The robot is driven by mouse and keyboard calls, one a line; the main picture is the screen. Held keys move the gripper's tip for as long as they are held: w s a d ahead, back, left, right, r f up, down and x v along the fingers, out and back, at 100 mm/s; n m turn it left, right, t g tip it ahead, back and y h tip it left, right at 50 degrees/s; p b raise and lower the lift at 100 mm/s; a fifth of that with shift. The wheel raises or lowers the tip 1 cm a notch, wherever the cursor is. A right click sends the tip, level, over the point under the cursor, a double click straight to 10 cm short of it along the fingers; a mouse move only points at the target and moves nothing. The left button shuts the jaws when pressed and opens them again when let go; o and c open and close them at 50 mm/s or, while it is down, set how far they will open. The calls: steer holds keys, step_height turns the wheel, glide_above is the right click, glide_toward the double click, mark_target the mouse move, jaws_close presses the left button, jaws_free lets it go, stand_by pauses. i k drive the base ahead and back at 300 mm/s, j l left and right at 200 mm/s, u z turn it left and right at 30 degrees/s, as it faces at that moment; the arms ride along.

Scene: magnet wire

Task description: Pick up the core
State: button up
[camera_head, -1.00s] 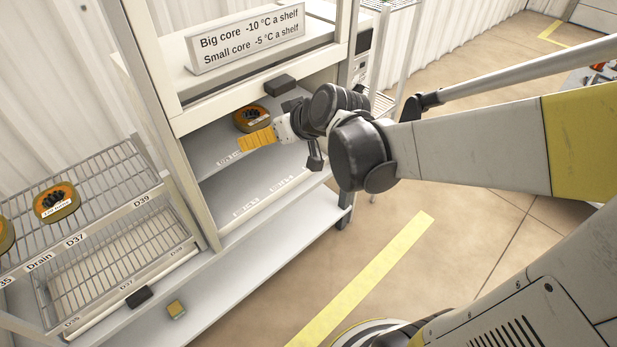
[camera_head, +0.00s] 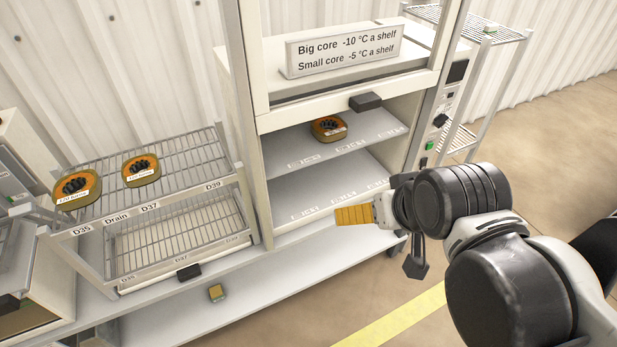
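An orange core with a dark middle and a white label (camera_head: 328,128) sits on the upper shelf inside the open oven. Two similar cores stand on the wire drain rack: one near D37 (camera_head: 141,169) and one near D35 (camera_head: 77,189). My gripper (camera_head: 352,215), with yellow ribbed fingers, points left in front of the oven's lower shelf. It is below and to the right of the oven core in the picture, clearly apart from it. No core shows at the fingers. I see the fingers from the side, so their opening is hidden.
The oven's raised door with a dark handle (camera_head: 366,102) and a temperature sign (camera_head: 343,50) are above the opening. The drain rack (camera_head: 205,160) stands left of the oven. A small yellowish block (camera_head: 216,292) lies on the lower bench. Another wire rack (camera_head: 490,32) stands right.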

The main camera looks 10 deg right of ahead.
mark_target(64, 197)
steer(key=u, duration=1.65)
steer(key=z, duration=2.5)
steer(key=u, duration=2.45)
steer(key=i+j+z, duration=0.3)
steer(key=j+z, duration=0.3)
steer(key=j, duration=0.15)
steer(key=i+j+z, duration=0.1)
steer(key=j+z, duration=0.2)
steer(key=j, duration=0.15)
